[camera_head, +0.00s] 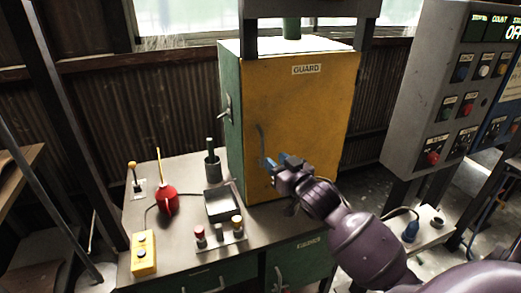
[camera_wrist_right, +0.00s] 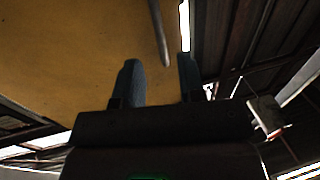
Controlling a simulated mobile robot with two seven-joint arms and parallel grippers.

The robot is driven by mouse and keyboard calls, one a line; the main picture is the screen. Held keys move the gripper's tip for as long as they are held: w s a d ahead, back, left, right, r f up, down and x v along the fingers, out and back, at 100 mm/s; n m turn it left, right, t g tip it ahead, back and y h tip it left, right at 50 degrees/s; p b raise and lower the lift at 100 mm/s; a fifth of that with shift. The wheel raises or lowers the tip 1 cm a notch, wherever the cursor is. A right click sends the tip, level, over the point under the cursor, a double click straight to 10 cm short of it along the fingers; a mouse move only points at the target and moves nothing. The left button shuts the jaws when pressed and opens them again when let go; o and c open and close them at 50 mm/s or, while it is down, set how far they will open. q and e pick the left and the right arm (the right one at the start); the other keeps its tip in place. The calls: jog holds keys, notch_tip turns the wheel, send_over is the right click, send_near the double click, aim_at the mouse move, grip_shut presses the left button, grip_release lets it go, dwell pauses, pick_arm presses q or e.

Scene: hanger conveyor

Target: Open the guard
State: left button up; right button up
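The guard is a yellow door (camera_head: 315,110) on the front of a green cabinet (camera_head: 233,140), with a "GUARD" label near its top. It looks closed. A dark bar handle (camera_head: 262,138) stands upright near the door's left edge. My right gripper (camera_head: 268,162) is in front of the door, by the handle's lower end. In the right wrist view, the fingers of my right gripper (camera_wrist_right: 160,78) are apart, and the handle's end (camera_wrist_right: 165,55) shows in line with the gap between them. I cannot tell whether they touch it. My left gripper is out of view.
Left of the cabinet, the bench holds a red oil can (camera_head: 167,201), a yellow button box (camera_head: 143,253), a grey tray (camera_head: 222,203) and a small knob panel (camera_head: 219,238). A control panel (camera_head: 450,90) stands at the right. A small lever (camera_head: 226,112) sits on the cabinet's left side.

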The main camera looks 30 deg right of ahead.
aim_at(263, 150)
jog(key=w, duration=0.7)
jog(key=shift+w+d, duration=0.15)
jog(key=shift+w, duration=0.1)
grip_shut()
